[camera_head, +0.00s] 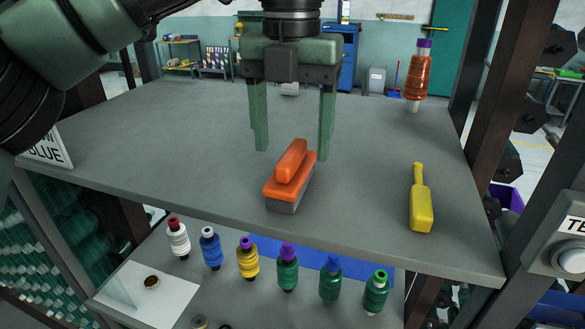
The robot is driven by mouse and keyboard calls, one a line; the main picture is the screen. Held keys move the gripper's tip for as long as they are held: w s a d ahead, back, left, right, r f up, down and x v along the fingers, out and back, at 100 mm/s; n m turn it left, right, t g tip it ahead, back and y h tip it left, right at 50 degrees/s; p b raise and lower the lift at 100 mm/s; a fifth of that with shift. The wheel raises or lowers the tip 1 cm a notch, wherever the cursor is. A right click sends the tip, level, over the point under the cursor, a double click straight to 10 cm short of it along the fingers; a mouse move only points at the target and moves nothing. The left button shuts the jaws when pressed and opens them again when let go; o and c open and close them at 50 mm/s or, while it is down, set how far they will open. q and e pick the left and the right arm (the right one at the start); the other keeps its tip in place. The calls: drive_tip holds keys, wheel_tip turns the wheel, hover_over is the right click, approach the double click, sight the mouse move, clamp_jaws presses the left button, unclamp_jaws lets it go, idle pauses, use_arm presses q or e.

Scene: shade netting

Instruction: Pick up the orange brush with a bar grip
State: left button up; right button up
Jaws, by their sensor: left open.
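The orange brush (291,168) lies on the grey shelf near its front middle. It has an orange block with a raised orange bar on top and a grey lower part. My left gripper (294,155) comes down from above with its two green fingers apart. In the picture, the fingertips are on either side of the brush's far end, and nothing is between them that I can see held. I cannot tell whether the fingers touch the brush; they look apart from it. My right gripper is not in view.
A yellow brush-like tool (421,205) lies to the right on the shelf (180,135). An orange spool (416,78) stands at the back right, and a sign (47,150) stands at the left. Several thread spools (247,260) stand on a lower level. Dark posts flank the shelf.

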sight(292, 151)
use_arm(q)
drive_tip(key=f, duration=0.2)
drive_tip(key=f+p, duration=0.1)
drive_tip(key=shift+w+f, duration=0.2)
drive_tip(key=shift+f, duration=0.45)
drive_tip(key=shift+s, duration=0.1)
drive_tip(key=shift+c, duration=1.2)
drive_tip(key=shift+r, duration=0.1)
clamp_jaws()
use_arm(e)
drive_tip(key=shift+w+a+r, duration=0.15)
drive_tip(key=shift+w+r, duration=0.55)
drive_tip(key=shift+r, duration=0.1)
